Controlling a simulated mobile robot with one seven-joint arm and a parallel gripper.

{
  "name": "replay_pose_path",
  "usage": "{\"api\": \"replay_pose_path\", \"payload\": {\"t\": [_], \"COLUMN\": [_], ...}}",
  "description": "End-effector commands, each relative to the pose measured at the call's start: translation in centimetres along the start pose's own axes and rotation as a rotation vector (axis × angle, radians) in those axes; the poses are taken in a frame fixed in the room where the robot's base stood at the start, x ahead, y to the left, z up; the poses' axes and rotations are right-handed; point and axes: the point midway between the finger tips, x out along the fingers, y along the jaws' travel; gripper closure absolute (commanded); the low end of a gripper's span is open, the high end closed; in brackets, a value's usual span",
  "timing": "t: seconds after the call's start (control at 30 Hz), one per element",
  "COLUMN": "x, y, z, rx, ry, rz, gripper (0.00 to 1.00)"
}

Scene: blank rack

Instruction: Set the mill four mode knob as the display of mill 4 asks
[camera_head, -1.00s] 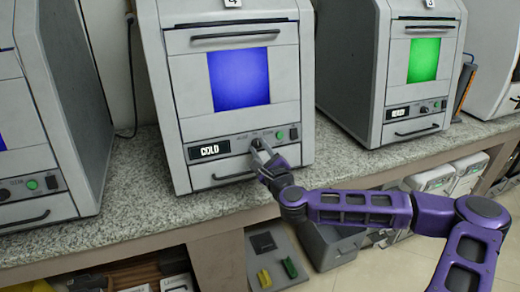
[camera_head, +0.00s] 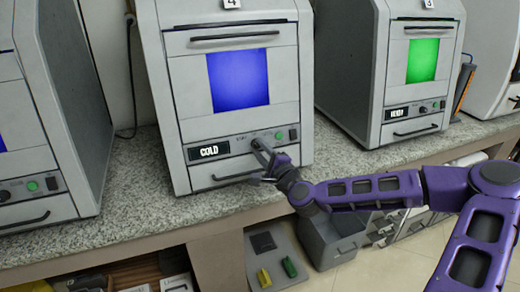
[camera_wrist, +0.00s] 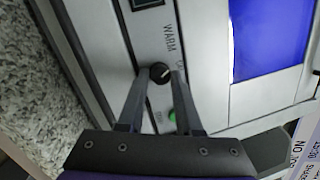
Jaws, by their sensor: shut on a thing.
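Mill 4 (camera_head: 180,95) stands on the counter with the number 4 on top and a blue window. Its display (camera_head: 208,151) reads COLD. My gripper (camera_head: 260,147) reaches its control strip from the lower right. In the wrist view, my gripper (camera_wrist: 159,75) is shut on the small black mode knob (camera_wrist: 159,71), one finger on each side. A light pointer line on the knob points roughly toward the window side. The label WARM is readable by the knob. Another label beside it is partly hidden by a finger.
A green button (camera_head: 279,135) sits right of the knob. A handle (camera_head: 236,173) runs below the strip. Mill 3 (camera_head: 355,80), with a green window, stands to the right. Another mill (camera_head: 80,90) stands to the left. The counter (camera_head: 130,215) in front is clear.

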Motion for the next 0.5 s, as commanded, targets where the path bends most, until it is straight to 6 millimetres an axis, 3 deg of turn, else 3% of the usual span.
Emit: {"api": "replay_pose_path", "payload": {"t": [0.5], "x": [0.10], "y": [-0.41], "z": [-0.09], "rx": [-0.384], "ry": [-0.057], "rz": [0.058], "gripper": [1.00]}}
